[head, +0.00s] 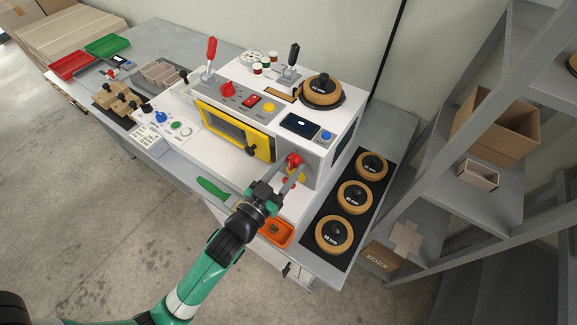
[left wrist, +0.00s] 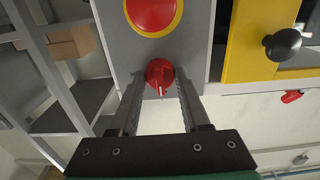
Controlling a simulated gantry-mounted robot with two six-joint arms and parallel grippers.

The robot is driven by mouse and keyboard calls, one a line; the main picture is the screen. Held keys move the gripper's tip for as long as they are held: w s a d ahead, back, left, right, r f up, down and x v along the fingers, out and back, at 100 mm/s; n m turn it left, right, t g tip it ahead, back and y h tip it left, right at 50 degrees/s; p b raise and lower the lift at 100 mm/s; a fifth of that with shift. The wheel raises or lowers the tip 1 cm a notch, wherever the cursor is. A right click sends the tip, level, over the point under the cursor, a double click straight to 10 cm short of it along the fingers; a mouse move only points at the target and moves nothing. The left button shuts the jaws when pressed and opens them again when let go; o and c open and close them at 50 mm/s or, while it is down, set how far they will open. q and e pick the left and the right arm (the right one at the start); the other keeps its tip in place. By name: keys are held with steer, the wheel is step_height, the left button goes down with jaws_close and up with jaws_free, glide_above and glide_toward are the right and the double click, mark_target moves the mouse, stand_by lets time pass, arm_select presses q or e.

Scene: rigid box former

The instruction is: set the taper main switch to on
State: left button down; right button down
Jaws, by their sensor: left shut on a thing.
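The taper main switch is a red rotary knob (head: 294,160) on the grey front panel of the white machine, right of the yellow-framed door. In the left wrist view the red knob (left wrist: 159,73) sits between my fingertips, its white pointer mark toward the picture's bottom. My left gripper (head: 289,166) is shut on this knob, with a finger on each side; it also shows in the left wrist view (left wrist: 160,84). No on or off lettering can be read. My right gripper is not in view.
A red push button on a yellow disc (left wrist: 153,12) sits close to the knob on the same panel. The yellow door (head: 233,133) has a black handle knob. An orange tray (head: 277,233) and a green-handled tool (head: 215,192) lie by the bench's front edge. Tape rolls (head: 354,197) lie at right.

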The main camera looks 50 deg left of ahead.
arm_select(q)
steer(key=m+p, duration=0.2)
steer(key=m, duration=0.2)
steer(key=shift+r+p, duration=0.15)
steer(key=shift+p, duration=0.15)
steer(key=m+p, duration=0.2)
steer(key=m, duration=0.2)
steer(key=shift+m, duration=0.3)
steer(key=m+p, duration=0.1)
steer(key=m, duration=0.4)
steer(key=shift+p, duration=0.4)
steer(key=shift+m+p, duration=0.45)
steer(key=shift+m, duration=1.75)
steer(key=shift+c, duration=1.9)
jaws_free()
